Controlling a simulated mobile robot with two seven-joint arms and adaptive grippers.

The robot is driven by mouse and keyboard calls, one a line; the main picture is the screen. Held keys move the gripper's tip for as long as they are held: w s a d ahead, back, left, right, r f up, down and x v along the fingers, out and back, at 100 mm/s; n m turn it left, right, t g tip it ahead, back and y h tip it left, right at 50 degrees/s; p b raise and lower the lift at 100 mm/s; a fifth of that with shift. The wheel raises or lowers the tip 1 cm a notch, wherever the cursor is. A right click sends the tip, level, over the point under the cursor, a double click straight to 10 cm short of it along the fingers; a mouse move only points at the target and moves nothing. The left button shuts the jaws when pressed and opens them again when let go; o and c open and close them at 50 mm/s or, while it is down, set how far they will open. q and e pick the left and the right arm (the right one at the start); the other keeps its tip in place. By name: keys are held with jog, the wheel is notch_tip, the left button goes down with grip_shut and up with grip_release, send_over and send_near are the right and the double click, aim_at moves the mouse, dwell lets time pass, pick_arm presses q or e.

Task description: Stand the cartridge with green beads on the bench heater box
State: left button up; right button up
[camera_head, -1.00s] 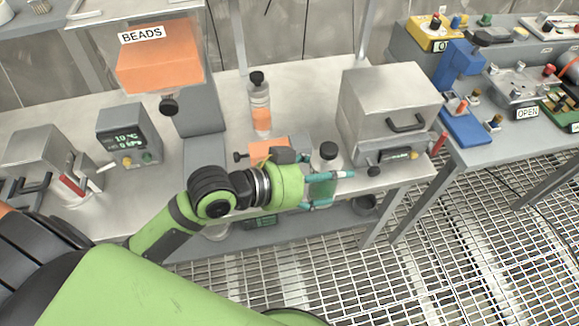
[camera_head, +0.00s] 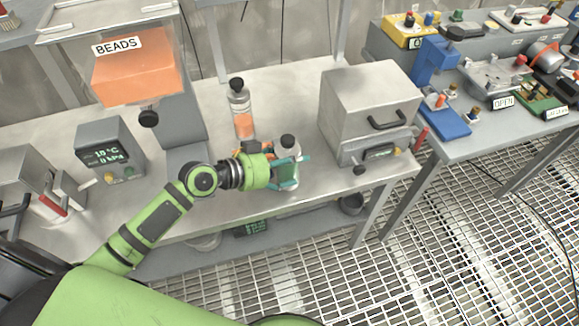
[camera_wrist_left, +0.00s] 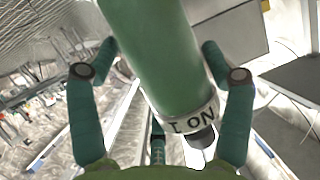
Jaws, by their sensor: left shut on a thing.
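The cartridge with green beads (camera_head: 288,150) has a dark cap and stands roughly upright in my left gripper (camera_head: 288,175). In the left wrist view, the green body of the cartridge (camera_wrist_left: 150,45) fills the space between the two teal fingers, with a pale lettered band and a dark end below. The gripper is shut on it near the bench's front edge. A grey box with a black handle (camera_head: 365,95), apparently the heater box, stands right of the gripper; its flat top is bare. A small display shows below its handle.
A cartridge with orange beads (camera_head: 241,112) stands behind my gripper. The BEADS hopper (camera_head: 135,80) and a display unit (camera_head: 108,150) are on the left. Another grey box with a handle (camera_head: 25,175) is at far left. A second bench (camera_head: 500,130) carries several devices at right.

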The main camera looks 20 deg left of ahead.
pick_arm(q)
jog(key=shift+f, duration=0.85)
jog(key=shift+f, duration=0.15)
jog(key=o, duration=1.4)
